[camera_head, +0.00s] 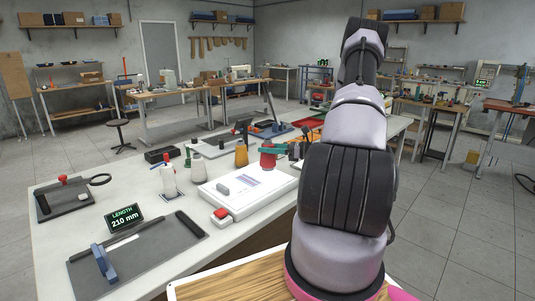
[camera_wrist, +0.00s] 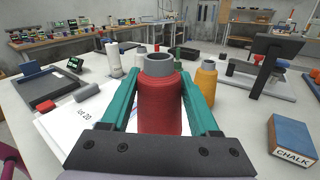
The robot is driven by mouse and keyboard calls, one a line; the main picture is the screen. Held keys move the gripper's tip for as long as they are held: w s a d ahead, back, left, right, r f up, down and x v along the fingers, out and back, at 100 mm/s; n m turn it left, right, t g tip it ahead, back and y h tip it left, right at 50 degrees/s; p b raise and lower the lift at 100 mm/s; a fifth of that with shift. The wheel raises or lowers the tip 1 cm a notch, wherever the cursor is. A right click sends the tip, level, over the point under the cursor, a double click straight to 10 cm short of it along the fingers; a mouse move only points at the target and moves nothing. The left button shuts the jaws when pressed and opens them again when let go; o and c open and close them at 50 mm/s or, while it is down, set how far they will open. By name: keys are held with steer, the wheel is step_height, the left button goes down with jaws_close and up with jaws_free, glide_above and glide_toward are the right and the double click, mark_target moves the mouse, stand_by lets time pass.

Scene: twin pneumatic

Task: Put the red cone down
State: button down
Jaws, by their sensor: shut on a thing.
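The red cone (camera_head: 267,160) is a spool of red thread on a grey tube. In the wrist view the red cone (camera_wrist: 160,108) stands upright between the teal fingers of my gripper (camera_wrist: 163,85), one on each side. My gripper (camera_head: 272,150) is shut on it. In the head view the cone is at the far right corner of a white board with a printed sheet (camera_head: 245,185). I cannot tell whether its base touches the surface. My arm hides part of the table to the right.
A yellow cone (camera_head: 241,154) and a white cone (camera_head: 198,168) stand close behind and left. A grey cylinder (camera_head: 223,189) lies on the sheet. A white bottle (camera_head: 168,180) and a length display (camera_head: 124,218) are further left. A chalk box (camera_wrist: 291,142) is at right.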

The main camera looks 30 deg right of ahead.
steer(key=shift+f, duration=0.8)
steer(key=shift+c, duration=0.6)
jaws_free()
steer(key=shift+f, duration=0.15)
